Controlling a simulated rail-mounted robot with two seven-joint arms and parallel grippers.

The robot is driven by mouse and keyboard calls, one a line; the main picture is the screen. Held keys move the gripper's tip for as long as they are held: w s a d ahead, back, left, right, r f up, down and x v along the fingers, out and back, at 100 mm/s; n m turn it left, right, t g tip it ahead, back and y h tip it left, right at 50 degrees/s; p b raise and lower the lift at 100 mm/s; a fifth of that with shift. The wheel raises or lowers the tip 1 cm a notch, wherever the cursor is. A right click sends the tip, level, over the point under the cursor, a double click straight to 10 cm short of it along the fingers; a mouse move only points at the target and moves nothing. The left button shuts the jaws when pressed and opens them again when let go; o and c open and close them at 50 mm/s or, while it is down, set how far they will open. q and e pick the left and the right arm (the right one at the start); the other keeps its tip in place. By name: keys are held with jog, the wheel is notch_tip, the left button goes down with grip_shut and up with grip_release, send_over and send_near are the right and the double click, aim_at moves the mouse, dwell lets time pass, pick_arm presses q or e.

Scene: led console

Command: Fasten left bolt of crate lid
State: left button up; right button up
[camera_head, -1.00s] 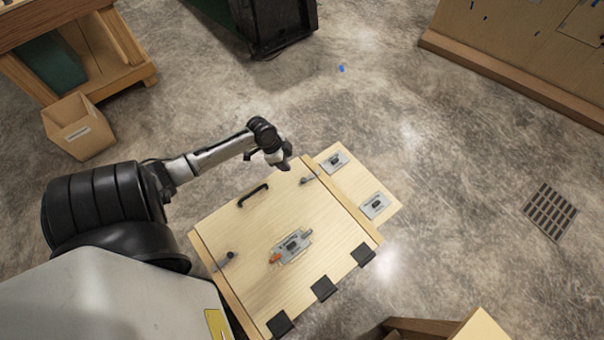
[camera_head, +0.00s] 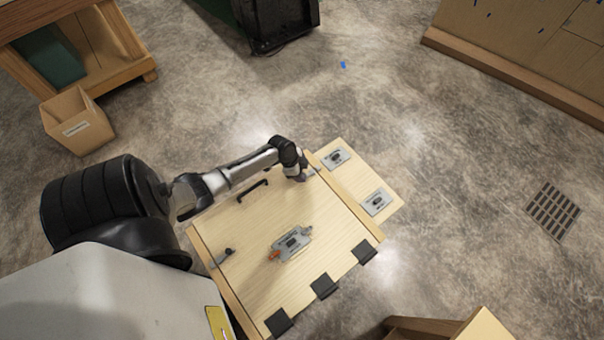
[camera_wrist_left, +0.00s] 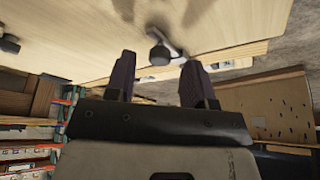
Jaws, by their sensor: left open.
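The wooden crate lid (camera_head: 250,222) is closed, with a black handle (camera_head: 253,191) near its far edge. One bolt with a dark knob (camera_head: 228,254) is at the lid's lower left edge. Another bolt is at its upper right edge, mostly hidden by my left gripper (camera_head: 305,176). In the left wrist view, my gripper (camera_wrist_left: 158,62) is open, its two dark fingers apart. A black round knob (camera_wrist_left: 158,53) with a metal arm shows between and just beyond the fingertips. I cannot tell whether the fingers touch it. My right gripper is out of view.
Black hinges (camera_head: 323,285) line the lower right edge. A side board (camera_head: 356,180) carries two more plates. A cardboard box (camera_head: 77,125) stands on the floor at left.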

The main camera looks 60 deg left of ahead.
pick_arm(q)
jog(key=shift+w+d+f, duration=0.1)
jog(key=shift+w+f, duration=0.1)
jog(key=shift+f, duration=0.3)
grip_shut()
dwell(0.3)
